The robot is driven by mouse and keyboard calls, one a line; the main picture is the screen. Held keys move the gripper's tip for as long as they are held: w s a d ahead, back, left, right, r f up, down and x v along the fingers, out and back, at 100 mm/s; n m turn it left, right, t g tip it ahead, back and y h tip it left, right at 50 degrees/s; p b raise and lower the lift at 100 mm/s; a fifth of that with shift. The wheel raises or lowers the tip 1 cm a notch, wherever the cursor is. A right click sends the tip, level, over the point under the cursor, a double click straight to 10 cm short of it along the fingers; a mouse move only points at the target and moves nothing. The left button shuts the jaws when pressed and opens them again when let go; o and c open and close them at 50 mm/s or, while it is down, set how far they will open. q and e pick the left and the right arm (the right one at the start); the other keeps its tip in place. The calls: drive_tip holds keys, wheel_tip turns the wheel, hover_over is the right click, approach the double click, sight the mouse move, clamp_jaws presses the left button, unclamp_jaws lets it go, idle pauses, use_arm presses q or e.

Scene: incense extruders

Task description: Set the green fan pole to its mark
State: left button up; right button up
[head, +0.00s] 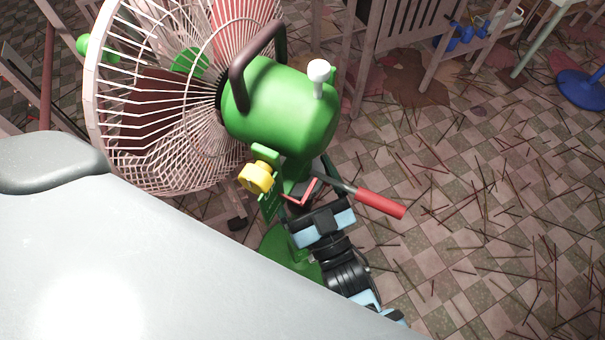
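The green fan stands upright at the upper middle, with a green motor housing (285,105), a pale wire cage (150,95) and a green base (285,250). Its pole is mostly hidden below the housing. A yellow knob (257,178) sits on a green bracket left of the pole. A lever with a red handle (379,204) sticks out to the right. A small red angled piece (301,192) shows at the pole. My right gripper (308,205) is at the pole, below the housing and left of the red handle. Its fingertips are unclear. No mark can be made out. My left gripper is out of view.
A dark carrying handle (256,62) and a white knob (319,71) top the housing. Wooden slatted furniture (405,40) stands behind, with a blue round base (583,88) at the far right. Thin sticks litter the tiled floor (470,210), otherwise open at right.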

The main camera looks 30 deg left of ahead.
drive_tip(key=shift+o, duration=1)
drive_tip(key=shift+r, duration=0.1)
drive_tip(key=shift+s+d, duration=0.1)
drive_tip(key=shift+d, duration=0.05)
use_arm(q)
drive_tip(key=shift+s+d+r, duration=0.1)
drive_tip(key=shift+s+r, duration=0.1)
use_arm(e)
drive_tip(key=v, duration=0.7)
drive_tip(key=shift+f, duration=0.25)
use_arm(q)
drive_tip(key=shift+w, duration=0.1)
use_arm(e)
drive_tip(key=shift+s+d, duration=0.15)
